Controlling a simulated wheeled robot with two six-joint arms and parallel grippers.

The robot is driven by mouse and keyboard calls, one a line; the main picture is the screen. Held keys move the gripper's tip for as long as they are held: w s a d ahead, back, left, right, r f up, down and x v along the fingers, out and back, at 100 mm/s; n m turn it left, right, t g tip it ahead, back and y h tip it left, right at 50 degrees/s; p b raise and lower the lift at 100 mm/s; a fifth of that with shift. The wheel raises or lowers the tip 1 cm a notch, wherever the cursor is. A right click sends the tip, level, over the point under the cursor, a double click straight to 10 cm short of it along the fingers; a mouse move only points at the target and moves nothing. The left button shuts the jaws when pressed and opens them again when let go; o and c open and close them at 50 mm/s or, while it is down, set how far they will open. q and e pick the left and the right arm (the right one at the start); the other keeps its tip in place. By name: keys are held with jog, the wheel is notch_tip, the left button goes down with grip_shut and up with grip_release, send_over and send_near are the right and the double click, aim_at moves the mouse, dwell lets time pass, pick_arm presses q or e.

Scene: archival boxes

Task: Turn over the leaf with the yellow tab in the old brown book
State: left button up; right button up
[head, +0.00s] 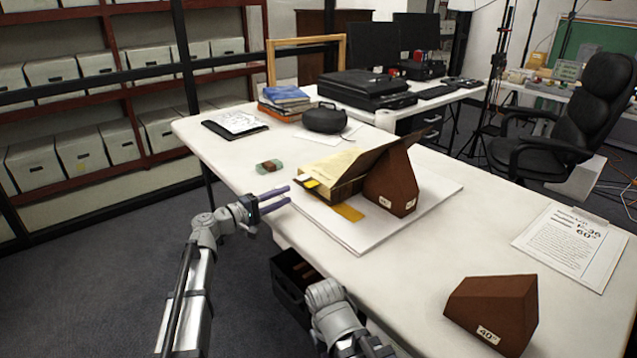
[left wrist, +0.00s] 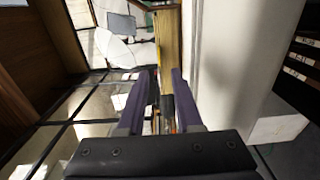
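The old brown book (head: 343,166) lies open on a white board (head: 352,235) on the table, one side tilted up against a brown wedge (head: 396,184). A yellow tab (head: 311,183) sticks out at its left end. Another yellow piece (head: 348,212) lies at the book's near edge. My left gripper (head: 288,198) is open and empty, left of the book and apart from the tab, at the table's near edge. Its two purple fingers also show apart in the left wrist view (left wrist: 156,88). My right gripper (head: 370,347) is partly cut off at the bottom edge, and its fingers cannot be made out.
A second brown wedge (head: 494,312) stands at the near right, and a clipboard with a printed sheet (head: 571,245) lies behind it. A dark open bin (head: 294,290) stands below the table edge. The table between board and clipboard is clear.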

aim_at(307, 186)
pick_arm(q)
jog(key=shift+x, duration=4.2)
jog(key=shift+c, duration=0.2)
grip_shut()
